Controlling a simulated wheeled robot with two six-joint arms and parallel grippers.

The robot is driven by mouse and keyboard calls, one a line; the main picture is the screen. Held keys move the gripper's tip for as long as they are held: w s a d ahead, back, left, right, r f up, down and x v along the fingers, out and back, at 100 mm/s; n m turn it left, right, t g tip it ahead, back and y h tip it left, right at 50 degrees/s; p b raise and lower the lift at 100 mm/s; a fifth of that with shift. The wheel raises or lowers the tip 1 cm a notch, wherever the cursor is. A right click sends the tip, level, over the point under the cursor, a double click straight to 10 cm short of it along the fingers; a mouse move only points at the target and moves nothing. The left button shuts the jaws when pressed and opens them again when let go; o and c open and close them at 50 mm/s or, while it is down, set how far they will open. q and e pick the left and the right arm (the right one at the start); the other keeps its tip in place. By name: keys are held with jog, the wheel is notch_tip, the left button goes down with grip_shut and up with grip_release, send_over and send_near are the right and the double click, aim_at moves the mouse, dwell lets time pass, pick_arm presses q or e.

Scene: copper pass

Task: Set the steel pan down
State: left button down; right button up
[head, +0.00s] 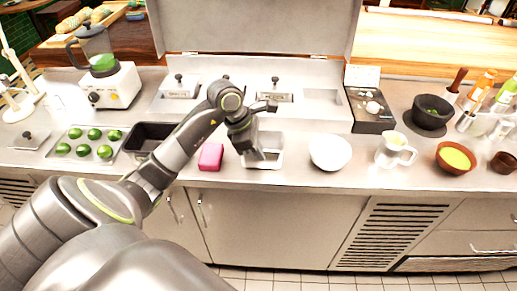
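The steel pan (275,161), a small open rectangular container, is at the front part of the counter, right of the pink block. It looks level; I cannot tell whether its base touches the counter or is slightly above it. My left gripper (257,153) points down at the pan's left part, its fingers overlapping the pan in the picture. The fingers are too small and dark to show whether they grip the wall. My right gripper is out of view.
The pink block (210,157) and a dark tray (147,137) stand left on the steel counter (300,178). A white bowl (330,152), a white jug (394,150) and a brown bowl (455,158) stand right. A raised lid (255,30) and lidded wells are behind.

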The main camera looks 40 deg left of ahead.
pick_arm(q)
jog(key=shift+f, duration=0.2)
jog(key=shift+f+b, duration=0.15)
jog(key=shift+b, duration=0.15)
jog(key=c, duration=1.7)
grip_release()
